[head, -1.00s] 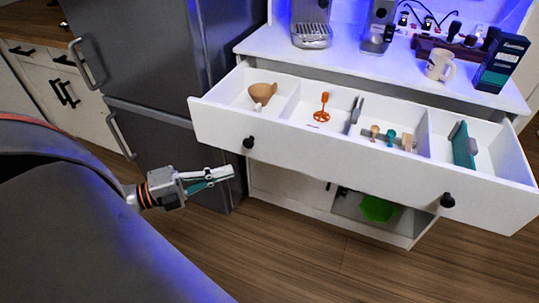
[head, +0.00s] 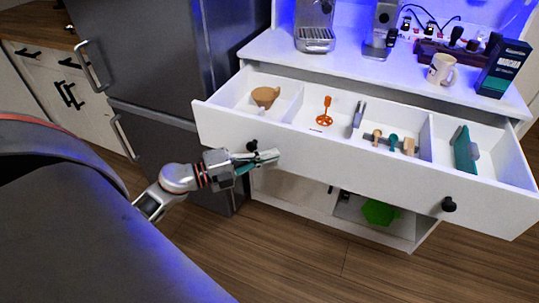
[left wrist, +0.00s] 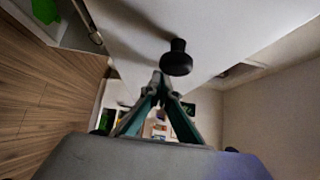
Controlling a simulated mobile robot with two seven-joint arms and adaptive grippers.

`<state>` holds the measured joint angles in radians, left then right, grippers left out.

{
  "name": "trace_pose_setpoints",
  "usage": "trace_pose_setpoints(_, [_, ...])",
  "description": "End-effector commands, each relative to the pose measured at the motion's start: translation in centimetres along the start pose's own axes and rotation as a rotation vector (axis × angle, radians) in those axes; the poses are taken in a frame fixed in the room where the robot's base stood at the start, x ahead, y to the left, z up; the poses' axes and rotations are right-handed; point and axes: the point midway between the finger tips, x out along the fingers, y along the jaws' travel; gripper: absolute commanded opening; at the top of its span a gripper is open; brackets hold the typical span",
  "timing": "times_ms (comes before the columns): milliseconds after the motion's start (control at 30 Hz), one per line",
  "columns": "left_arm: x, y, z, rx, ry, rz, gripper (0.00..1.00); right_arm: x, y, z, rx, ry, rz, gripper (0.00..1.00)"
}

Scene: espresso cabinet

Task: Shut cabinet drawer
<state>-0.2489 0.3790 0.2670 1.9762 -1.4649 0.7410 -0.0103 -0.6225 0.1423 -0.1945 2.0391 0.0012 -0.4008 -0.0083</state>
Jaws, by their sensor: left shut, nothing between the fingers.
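The white cabinet drawer (head: 340,165) is pulled well out and holds several small items. It has a black knob at its left, partly behind my gripper, and a black knob (head: 448,204) at its right. My left gripper (head: 277,155) is shut and empty, at the drawer front by the left knob; I cannot tell whether it touches. In the left wrist view, my fingertips (left wrist: 160,74) meet just beside the left knob (left wrist: 177,58), which is not between them. The white drawer front (left wrist: 215,25) fills the upper part of that view. My right gripper is not in view.
The white counter (head: 350,66) above the drawer carries coffee machines, a mug (head: 441,70) and a dark box (head: 503,68). A grey fridge (head: 150,60) stands left of the cabinet. An open shelf below holds a green item (head: 380,212). Wood floor in front is clear.

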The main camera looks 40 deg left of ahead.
Motion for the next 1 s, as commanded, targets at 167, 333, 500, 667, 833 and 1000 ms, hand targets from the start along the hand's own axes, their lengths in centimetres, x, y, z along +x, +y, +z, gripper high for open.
trace_pose_setpoints(167, [0.1, 0.0, 0.2, 0.000, 0.000, 0.000, 0.00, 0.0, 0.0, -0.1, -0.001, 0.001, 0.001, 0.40])
trace_pose_setpoints(333, [0.1, 0.0, 0.1, 0.000, 0.000, 0.000, 0.00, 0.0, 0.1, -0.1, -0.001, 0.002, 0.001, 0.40])
trace_pose_setpoints(500, [0.3, 0.0, 0.3, 0.000, 0.000, 0.000, 0.00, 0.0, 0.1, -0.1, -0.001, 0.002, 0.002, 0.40])
trace_pose_setpoints(667, [1.1, -0.1, 1.2, 0.001, -0.001, -0.001, 0.00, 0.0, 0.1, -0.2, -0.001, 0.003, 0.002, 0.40])
trace_pose_setpoints(833, [2.8, -0.1, 3.0, 0.003, -0.003, -0.001, 0.00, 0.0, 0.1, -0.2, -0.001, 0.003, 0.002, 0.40])
trace_pose_setpoints(1000, [5.0, -0.1, 5.1, 0.003, -0.002, -0.001, 0.00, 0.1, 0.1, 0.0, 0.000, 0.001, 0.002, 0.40])
